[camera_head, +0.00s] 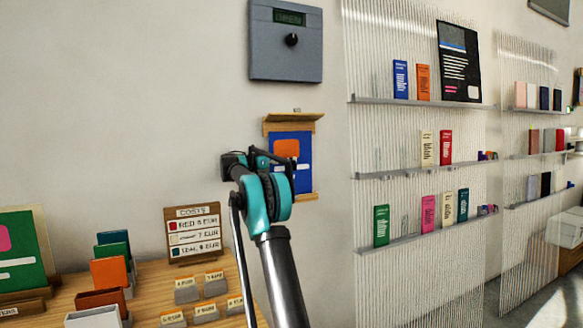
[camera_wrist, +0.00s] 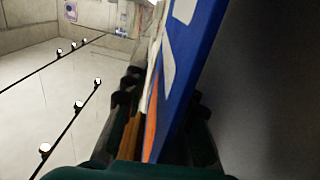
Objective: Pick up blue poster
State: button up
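The blue poster (camera_head: 304,181) has an orange patch and white marks. It sits upright in a wooden holder (camera_head: 292,124) on the wall, below the grey box. My gripper (camera_head: 274,172) is in front of it and hides part of its left and middle. In the wrist view the blue poster (camera_wrist: 190,70) stands edge-on between the dark fingers of my gripper (camera_wrist: 165,100), one on each side. Whether the fingers press on it is unclear.
A grey box (camera_head: 286,62) with a display and knob hangs above. A wooden table (camera_head: 140,290) at lower left holds a price sign (camera_head: 193,236), cards and boxes. Ribbed panels with shelves (camera_head: 420,102) of small booklets stand to the right.

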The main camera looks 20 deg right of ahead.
grip_shut()
jog(key=shift+r, duration=0.1)
dwell(0.4)
